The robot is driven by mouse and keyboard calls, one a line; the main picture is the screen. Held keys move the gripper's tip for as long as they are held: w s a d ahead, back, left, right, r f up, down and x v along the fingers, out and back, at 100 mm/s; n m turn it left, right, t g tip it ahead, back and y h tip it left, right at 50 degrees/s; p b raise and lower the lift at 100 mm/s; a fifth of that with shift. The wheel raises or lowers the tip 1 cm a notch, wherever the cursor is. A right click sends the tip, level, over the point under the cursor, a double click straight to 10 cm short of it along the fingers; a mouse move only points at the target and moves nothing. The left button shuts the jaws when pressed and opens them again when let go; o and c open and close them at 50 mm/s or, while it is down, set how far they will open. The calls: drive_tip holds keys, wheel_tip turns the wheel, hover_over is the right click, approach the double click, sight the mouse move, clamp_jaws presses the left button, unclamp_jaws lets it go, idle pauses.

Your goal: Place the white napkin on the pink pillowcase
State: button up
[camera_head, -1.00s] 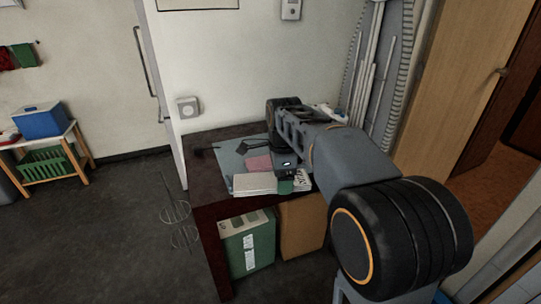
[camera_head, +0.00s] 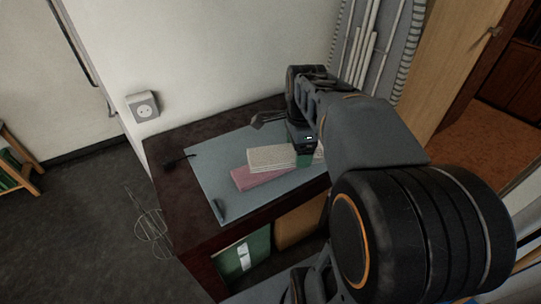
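The white napkin (camera_head: 271,158) is a thick folded block that shows at the left of my gripper, with more white at its right. My gripper (camera_head: 303,158) points down with a green tip at the napkin and appears shut on it. The arm hides part of the grip. The pink pillowcase (camera_head: 258,179) lies flat on a grey-blue mat (camera_head: 212,166). The napkin overlaps the far part of the pillowcase in this view. I cannot tell whether they touch.
The mat lies on a dark red-brown table (camera_head: 165,183) against a white wall. A dark item (camera_head: 177,161) lies at the mat's left edge and a small grey one (camera_head: 219,209) at its front left corner. A dark object (camera_head: 268,119) stands behind. The mat's left side is clear.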

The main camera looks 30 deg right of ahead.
drive_tip(key=shift+s+d+r, duration=0.15)
drive_tip(key=shift+s+d, duration=0.15)
drive_tip(key=shift+s, duration=0.25)
drive_tip(key=shift+s+d+r, duration=0.1)
drive_tip(key=shift+s+d, duration=0.15)
drive_tip(key=shift+s, duration=0.25)
drive_tip(key=shift+s+d+f, duration=0.15)
drive_tip(key=shift+f, duration=0.1)
drive_tip(key=w+f, duration=0.3)
drive_tip(key=w, duration=0.1)
drive_tip(key=w+f+b, duration=0.1)
drive_tip(key=w+f, duration=0.2)
drive_tip(key=w, duration=0.1)
drive_tip(key=w+f, duration=0.3)
drive_tip(key=w, duration=0.1)
drive_tip(key=shift+a+b, duration=0.2)
drive_tip(key=shift+b, duration=0.2)
drive_tip(key=shift+w+f, duration=0.25)
drive_tip(key=shift+w+f+b, duration=0.15)
drive_tip(key=shift+f+b, duration=0.3)
drive_tip(key=shift+f, duration=1.2)
